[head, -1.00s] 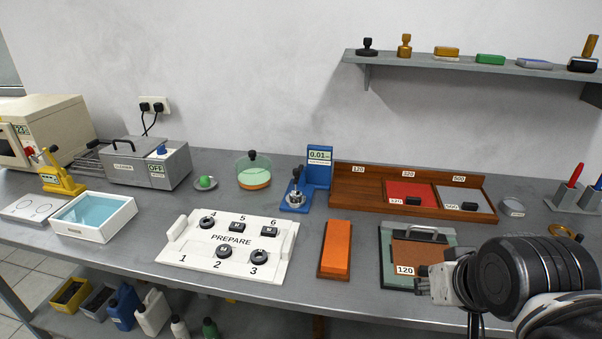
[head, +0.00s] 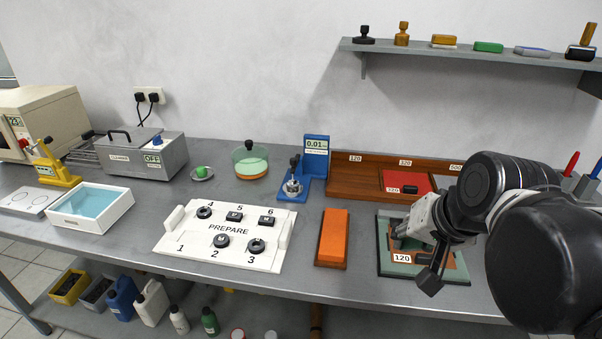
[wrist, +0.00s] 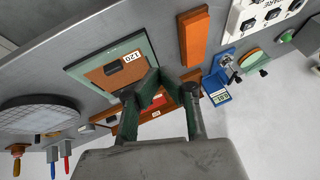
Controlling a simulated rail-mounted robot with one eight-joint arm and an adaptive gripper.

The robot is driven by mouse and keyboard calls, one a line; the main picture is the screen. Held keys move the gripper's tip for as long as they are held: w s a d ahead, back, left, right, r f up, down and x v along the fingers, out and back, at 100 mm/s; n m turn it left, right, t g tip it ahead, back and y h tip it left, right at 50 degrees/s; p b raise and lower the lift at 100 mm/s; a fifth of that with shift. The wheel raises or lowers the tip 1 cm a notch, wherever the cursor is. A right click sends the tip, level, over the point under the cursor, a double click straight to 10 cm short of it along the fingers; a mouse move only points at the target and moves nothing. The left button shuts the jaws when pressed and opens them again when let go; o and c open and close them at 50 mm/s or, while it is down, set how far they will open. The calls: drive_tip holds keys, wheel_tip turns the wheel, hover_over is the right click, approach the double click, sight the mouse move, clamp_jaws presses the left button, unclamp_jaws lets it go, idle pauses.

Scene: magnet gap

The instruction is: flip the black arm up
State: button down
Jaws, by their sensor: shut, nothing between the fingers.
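The green plate (head: 384,258) lies flat at the right of the bench, with a brown sheet and a "120" label (head: 402,258) on it. The plate also shows in the wrist view (wrist: 147,46), with its brown sheet (wrist: 108,76). My gripper (head: 400,236) is over the back part of the plate, angled down. In the wrist view my gripper (wrist: 157,78) is shut and empty, its tips in front of the plate's back edge. The dark bar along the plate's back is mostly hidden behind my gripper. I cannot tell whether the tips touch it.
An orange block (head: 332,238) lies left of the plate. Behind is a wooden tray (head: 350,182) with a red section. A blue gauge stand (head: 317,160) and the white "PREPARE" board (head: 190,246) stand further left. Bare bench shows between the plate and the tray.

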drive_tip(key=w+a+r+m+g+y, duration=0.1)
drive_tip(key=w+a+m+y, duration=0.1)
drive_tip(key=w, duration=0.3)
drive_tip(key=w+a+r+m+y, duration=0.1)
drive_tip(key=w+a+m, duration=0.15)
drive_tip(key=w, duration=0.25)
drive_tip(key=m+g+y+b, duration=0.1)
drive_tip(key=m+g+y, duration=0.2)
drive_tip(key=m+y, duration=0.7)
approach(295, 165)
drive_tip(key=shift+w+d+f+m+h, duration=0.15)
drive_tip(key=shift+d+f+m+h, duration=0.6)
drive_tip(key=shift+f, duration=0.3)
drive_tip(key=shift+w+d+f+y, duration=0.1)
drive_tip(key=shift+w+f+y, duration=0.3)
drive_tip(key=shift+w+y, duration=0.05)
drive_tip(key=b+x, duration=0.1)
drive_tip(key=x, duration=0.9)
